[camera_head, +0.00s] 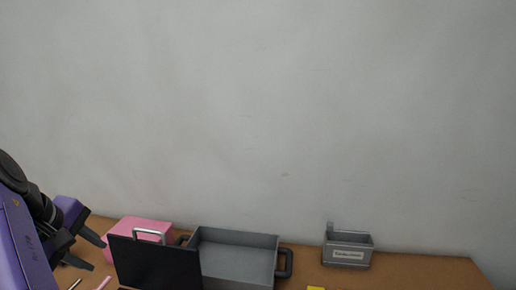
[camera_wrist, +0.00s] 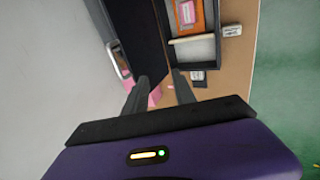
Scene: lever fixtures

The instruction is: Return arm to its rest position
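My gripper (camera_head: 90,254) is at the left edge of the head view, purple with dark fingers, to the left of the pink box and above the table's left end. In the wrist view my gripper (camera_wrist: 160,92) shows its two dark fingers apart with nothing held between them. A pink object shows behind and between the fingers there, without visible contact.
A brown table (camera_head: 420,272) stands against a grey wall. On it are a pink box (camera_head: 125,227), an upright black panel (camera_head: 157,264), a grey handled tray (camera_head: 235,240) and a small labelled grey holder (camera_head: 348,254).

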